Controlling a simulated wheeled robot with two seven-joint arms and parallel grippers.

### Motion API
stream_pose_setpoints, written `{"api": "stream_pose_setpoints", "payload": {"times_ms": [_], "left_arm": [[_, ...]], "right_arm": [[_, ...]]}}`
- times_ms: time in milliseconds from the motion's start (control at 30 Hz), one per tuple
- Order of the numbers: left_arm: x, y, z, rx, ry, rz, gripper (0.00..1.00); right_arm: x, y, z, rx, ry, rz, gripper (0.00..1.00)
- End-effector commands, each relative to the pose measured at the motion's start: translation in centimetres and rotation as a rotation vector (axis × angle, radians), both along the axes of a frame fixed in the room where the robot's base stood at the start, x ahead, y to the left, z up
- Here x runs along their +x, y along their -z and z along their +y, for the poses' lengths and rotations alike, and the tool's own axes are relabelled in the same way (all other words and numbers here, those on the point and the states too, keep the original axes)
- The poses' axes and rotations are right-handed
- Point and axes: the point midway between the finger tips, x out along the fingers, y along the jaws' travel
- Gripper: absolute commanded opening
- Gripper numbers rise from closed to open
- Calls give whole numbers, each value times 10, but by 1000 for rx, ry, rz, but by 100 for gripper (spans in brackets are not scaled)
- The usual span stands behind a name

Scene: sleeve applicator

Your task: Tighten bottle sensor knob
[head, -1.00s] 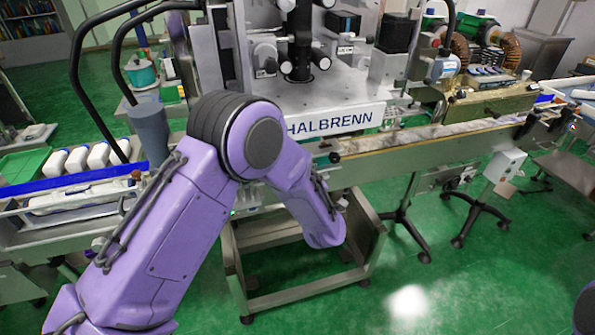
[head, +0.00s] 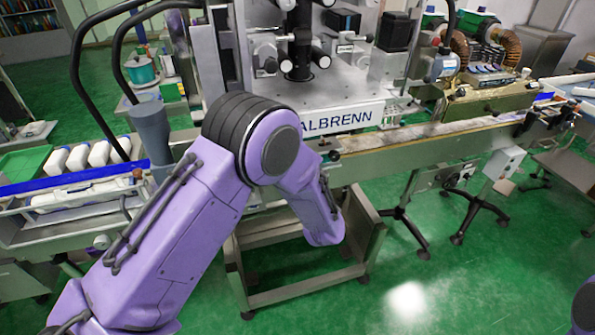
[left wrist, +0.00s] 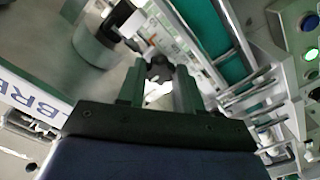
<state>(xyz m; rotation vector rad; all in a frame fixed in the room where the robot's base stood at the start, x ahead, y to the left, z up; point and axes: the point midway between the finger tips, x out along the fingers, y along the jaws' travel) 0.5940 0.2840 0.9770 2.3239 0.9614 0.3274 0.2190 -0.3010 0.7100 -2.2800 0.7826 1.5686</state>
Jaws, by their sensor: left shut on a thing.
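The bottle sensor knob (left wrist: 159,66) is a small dark lobed knob, seen in the left wrist view between the fingertips of my left gripper (left wrist: 158,78). The two fingers are shut on it from both sides. In the head view my left arm reaches across the front of the machine (head: 345,90), and its gripper and the knob are hidden behind the arm. My right gripper is in neither view.
The conveyor (head: 430,138) runs along the machine's front. White bottles (head: 98,154) stand at the left by a blue rail. A grey cylinder (head: 152,133) stands close beside my left arm. The left wrist view shows a panel with a lit green button (left wrist: 311,54).

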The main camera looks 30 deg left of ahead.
Motion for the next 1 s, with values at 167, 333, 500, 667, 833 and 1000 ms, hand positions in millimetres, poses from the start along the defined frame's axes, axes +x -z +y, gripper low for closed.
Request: {"api": "stream_pose_setpoints", "payload": {"times_ms": [167, 333, 500, 667, 833, 1000], "left_arm": [[0, 0, 0, 1, 1, 2, 44], [0, 0, 0, 0, 1, 1, 60], [-1, 0, -1, -1, 1, 1, 60], [-15, 3, -17, 0, 4, 0, 60], [-45, 3, -47, 1, 6, 0, 60], [-67, 2, -68, 1, 2, 0, 60]], "right_arm": [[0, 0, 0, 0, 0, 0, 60], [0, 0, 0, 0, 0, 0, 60], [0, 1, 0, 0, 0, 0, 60], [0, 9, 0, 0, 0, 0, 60], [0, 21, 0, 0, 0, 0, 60], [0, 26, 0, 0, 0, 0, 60]]}}
